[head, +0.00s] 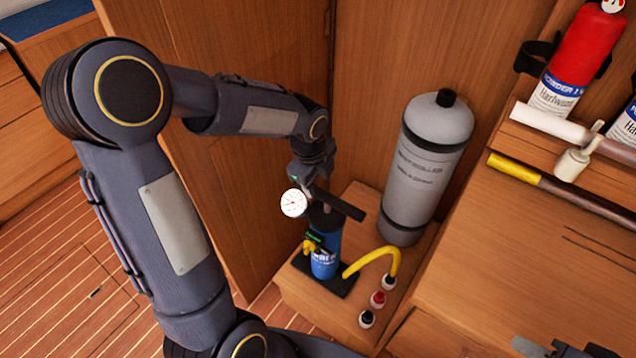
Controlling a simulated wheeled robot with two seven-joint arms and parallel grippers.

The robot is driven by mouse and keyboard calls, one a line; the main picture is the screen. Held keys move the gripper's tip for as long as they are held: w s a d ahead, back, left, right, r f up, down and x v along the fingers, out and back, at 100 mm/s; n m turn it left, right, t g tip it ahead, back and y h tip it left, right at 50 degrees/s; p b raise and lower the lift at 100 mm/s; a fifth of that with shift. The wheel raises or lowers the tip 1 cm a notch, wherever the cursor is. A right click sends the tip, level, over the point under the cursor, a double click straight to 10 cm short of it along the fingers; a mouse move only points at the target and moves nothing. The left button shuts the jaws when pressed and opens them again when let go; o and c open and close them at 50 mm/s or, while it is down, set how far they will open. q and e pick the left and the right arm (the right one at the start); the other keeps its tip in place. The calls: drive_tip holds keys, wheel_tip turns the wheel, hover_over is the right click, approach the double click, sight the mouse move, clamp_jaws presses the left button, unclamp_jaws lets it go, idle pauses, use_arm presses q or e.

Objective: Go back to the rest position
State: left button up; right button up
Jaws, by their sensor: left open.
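My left arm comes in from the left and reaches down to a blue hand pump (326,244). My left gripper (318,190) is open at the pump's black crossbar handle (342,204). Its fingers are small and dark there, so I cannot tell whether they touch the handle. The pump stands upright on a black foot plate (325,277). A round white gauge (293,203) shows just left of the handle. Dark grey parts, possibly my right gripper (562,350), show at the bottom right edge, mostly cut off; I cannot tell its state.
A yellow hose (372,258) arches from the pump towards small bottles (378,299) on the wooden ledge. A grey cylinder (428,165) stands behind. At right are a red extinguisher (586,50) and a yellow-ended bar (515,168). A wooden cabinet wall (225,40) stands behind my arm.

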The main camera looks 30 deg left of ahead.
idle(0.4)
use_arm(q)
drive_tip(key=s+d+r+n+t+h+p, duration=0.1)
drive_tip(key=s+r+n, duration=0.4)
drive_tip(key=s+n, duration=0.5)
drive_tip(key=s+d+r+n+t+h, duration=0.2)
drive_tip(key=s+r+n, duration=0.3)
drive_tip(key=s+n, duration=0.6)
drive_tip(key=shift+s+d+r+p, duration=0.15)
drive_tip(key=shift+d+r+p, duration=0.25)
drive_tip(key=shift+d, duration=0.15)
idle(0.5)
